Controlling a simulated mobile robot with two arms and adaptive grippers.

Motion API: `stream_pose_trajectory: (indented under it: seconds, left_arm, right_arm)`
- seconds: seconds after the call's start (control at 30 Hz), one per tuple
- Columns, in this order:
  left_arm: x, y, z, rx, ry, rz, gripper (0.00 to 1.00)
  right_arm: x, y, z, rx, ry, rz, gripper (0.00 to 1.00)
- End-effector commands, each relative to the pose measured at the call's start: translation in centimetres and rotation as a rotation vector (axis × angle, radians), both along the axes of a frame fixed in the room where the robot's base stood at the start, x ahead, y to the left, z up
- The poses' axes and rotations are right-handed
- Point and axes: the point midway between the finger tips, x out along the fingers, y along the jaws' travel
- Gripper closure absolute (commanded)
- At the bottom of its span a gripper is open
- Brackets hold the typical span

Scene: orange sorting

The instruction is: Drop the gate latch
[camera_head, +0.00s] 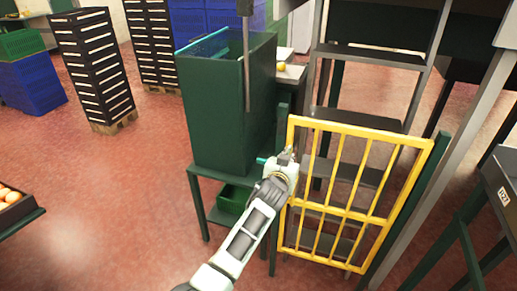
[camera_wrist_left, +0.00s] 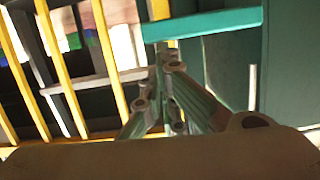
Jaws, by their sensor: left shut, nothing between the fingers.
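The yellow barred gate (camera_head: 349,208) stands across the gap between two dark green posts at the foot of the steps. My left gripper (camera_head: 288,155) is at the gate's upper left side, beside the left post, with its fingers shut and empty. In the left wrist view, the shut fingers (camera_wrist_left: 165,65) point at a teal bar (camera_wrist_left: 215,24), which looks like the latch. The bar lies level, close to the fingertips; I cannot tell whether they touch. A bit of teal (camera_head: 262,161) shows left of the gripper in the head view. My right gripper is not in view.
A tall dark green bin (camera_head: 222,115) on a stand is just left of my arm. Metal steps (camera_head: 355,118) rise behind the gate. Stacked black crates (camera_head: 95,65) stand at the back left. Red floor is open at left.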

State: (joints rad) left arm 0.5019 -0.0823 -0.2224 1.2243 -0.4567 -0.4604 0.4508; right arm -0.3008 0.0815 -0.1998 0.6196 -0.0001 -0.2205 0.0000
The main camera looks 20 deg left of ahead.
Motion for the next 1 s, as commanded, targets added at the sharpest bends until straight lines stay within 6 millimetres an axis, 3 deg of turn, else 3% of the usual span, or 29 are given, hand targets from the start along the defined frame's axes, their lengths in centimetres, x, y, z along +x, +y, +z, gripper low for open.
stream_pose_trajectory:
  seconds: [0.33, 0.4, 0.8, 1.0]
  left_arm:
    - [0.8, 1.0, 5.0, 0.0, 0.0, 0.001, 1.0]
    - [-0.6, 1.0, 4.0, 0.001, 0.001, 0.002, 1.0]
    - [-6.6, 1.1, 5.6, 0.0, -0.001, 0.0, 1.0]
    - [-8.4, 1.2, 6.1, 0.0, -0.001, 0.0, 1.0]
  right_arm:
    - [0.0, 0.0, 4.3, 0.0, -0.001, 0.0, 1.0]
    - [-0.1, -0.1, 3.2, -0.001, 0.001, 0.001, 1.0]
    - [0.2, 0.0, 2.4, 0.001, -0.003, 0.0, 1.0]
    - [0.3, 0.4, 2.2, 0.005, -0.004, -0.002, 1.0]
